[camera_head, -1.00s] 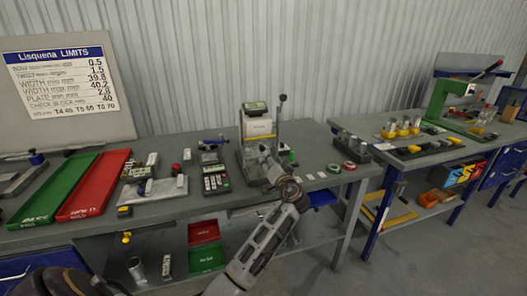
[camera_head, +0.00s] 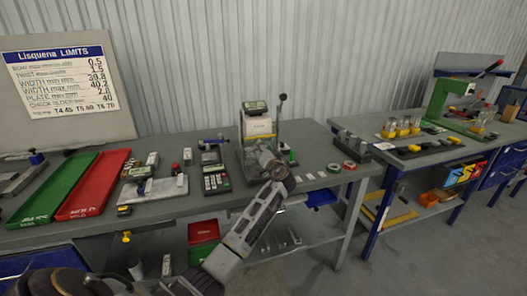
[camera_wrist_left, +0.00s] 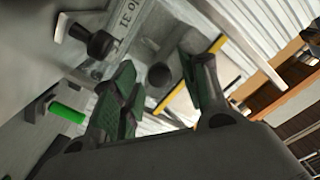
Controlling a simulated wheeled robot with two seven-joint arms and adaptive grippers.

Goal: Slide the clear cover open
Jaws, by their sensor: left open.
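A bench device (camera_head: 258,125) with a small display, a white label and a tall black-knobbed lever stands at the back of the middle table. The clear cover is hard to make out in the head view. In the left wrist view a yellow-edged panel (camera_wrist_left: 190,75), possibly the cover, shows beyond and between the fingers. My left gripper (camera_wrist_left: 158,68) is open, with nothing seen held between its fingers. In the head view the left gripper is at the device's front, its fingertips largely hidden by my wrist. My right gripper is in neither view.
A black knob (camera_wrist_left: 101,43) is close to the left finger.

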